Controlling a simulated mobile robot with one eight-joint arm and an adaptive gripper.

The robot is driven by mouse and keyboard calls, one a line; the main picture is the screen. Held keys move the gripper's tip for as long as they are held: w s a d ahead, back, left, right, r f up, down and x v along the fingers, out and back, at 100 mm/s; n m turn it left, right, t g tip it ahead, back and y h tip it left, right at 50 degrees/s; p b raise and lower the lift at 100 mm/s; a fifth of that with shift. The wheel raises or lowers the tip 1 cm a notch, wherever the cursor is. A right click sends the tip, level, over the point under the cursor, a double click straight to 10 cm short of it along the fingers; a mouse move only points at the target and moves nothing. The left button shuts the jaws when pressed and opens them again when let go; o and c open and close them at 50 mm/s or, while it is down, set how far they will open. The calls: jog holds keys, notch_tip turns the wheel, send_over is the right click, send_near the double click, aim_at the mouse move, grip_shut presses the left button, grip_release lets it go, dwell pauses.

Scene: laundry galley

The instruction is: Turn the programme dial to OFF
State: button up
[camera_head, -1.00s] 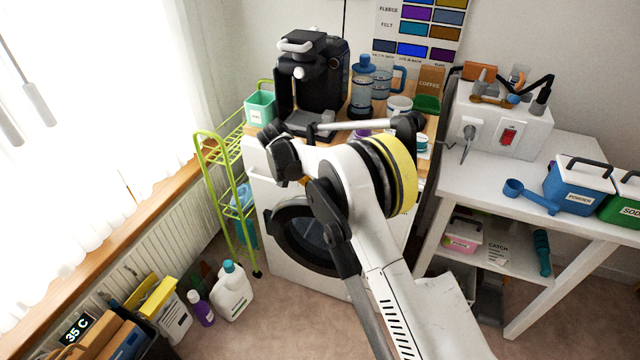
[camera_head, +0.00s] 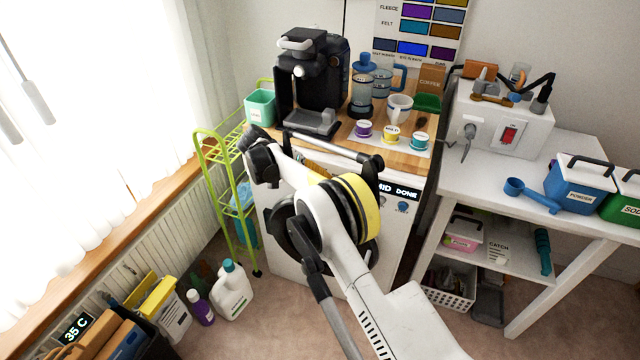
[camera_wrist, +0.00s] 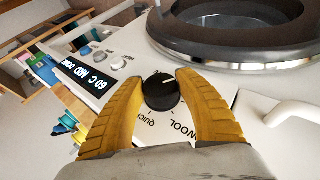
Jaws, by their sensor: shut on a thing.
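The programme dial (camera_wrist: 161,91) is a round black knob with a white pointer line on the white washing machine front. In the wrist view, "WOOL" and "QUICK" are printed beside it. My gripper (camera_wrist: 160,82) has its two yellow fingers on either side of the dial and is shut on it. The pointer line aims toward the picture's upper right. I cannot read an OFF mark. The washing machine (camera_head: 397,232) shows in the head view, where my arm hides the dial. Its display (camera_wrist: 82,76) reads "60 C MID DONE".
The round door (camera_wrist: 245,25) and a white handle (camera_wrist: 278,112) are close to the gripper. Small buttons (camera_wrist: 118,63) sit by the display. On the wooden top are a coffee machine (camera_head: 312,80), a white mug (camera_head: 399,107) and several pods. A green rack (camera_head: 215,160) stands at left.

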jog(key=o, duration=1.2)
jog(key=v, duration=1.2)
